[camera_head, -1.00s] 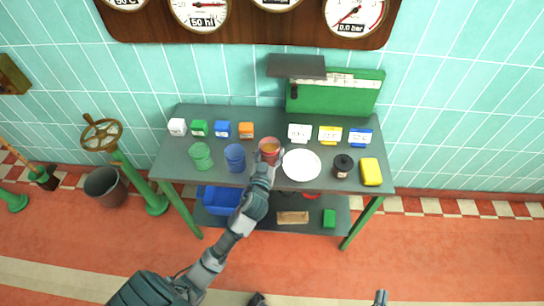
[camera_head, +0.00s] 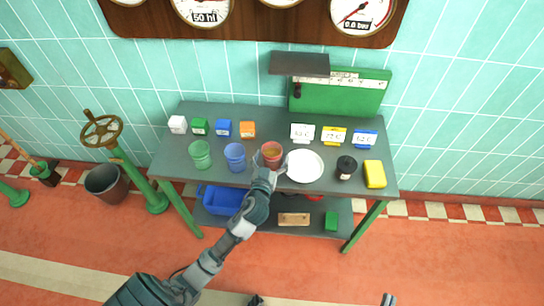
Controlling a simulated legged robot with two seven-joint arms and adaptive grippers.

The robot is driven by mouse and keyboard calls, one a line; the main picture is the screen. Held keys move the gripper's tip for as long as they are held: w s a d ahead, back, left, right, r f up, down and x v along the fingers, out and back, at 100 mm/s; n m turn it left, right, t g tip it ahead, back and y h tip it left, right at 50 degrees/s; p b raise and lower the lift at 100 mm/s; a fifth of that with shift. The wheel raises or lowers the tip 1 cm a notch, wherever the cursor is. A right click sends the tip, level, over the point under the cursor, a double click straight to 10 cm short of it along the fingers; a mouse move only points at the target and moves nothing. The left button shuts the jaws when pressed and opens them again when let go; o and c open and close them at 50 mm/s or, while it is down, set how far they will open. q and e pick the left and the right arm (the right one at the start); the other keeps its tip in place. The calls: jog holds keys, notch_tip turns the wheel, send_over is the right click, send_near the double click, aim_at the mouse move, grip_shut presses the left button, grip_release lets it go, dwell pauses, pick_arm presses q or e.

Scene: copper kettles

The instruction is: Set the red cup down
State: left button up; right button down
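The red cup (camera_head: 272,152), with orange-brown contents, stands upright on the grey table (camera_head: 300,112), between the blue cup (camera_head: 235,158) and the white plate (camera_head: 304,166). My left gripper (camera_head: 270,163) is at the cup's near side. Its fingers look spread to the cup's left and right, apart from its wall, and they hide the cup's lower part. A small grey tip at the bottom edge appears to be my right gripper (camera_head: 388,299); its fingers cannot be made out.
A green cup (camera_head: 200,155) stands left of the blue one. Small coloured boxes and label cards line the back. A black-lidded jar (camera_head: 346,167) and yellow sponge (camera_head: 374,174) are at right. A lower shelf holds a blue bin (camera_head: 222,200).

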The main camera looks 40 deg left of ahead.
pick_arm(q)
jog(key=shift+s, duration=0.1)
jog(key=f+p+v, duration=0.1)
jog(key=v, duration=1.1)
jog(key=s+d+m+t+h, duration=0.1)
jog(key=s+d+m+h, duration=0.2)
jog(key=d, duration=0.5)
jog(key=s+d+m+h, duration=0.4)
jog(key=s+d+h, duration=0.1)
jog(key=d+h, duration=0.3)
jog(key=shift+s+d+r+t, duration=0.3)
jog(key=shift+d+r+t, duration=0.1)
jog(key=shift+d+r, duration=0.1)
pick_arm(e)
jog(key=f+g, duration=0.2)
jog(key=f, duration=0.1)
jog(key=shift+d+g+h, duration=0.2)
jog(key=shift+g+h, duration=0.1)
pick_arm(q)
jog(key=shift+f, duration=0.1)
pick_arm(e)
jog(key=shift+w, duration=0.1)
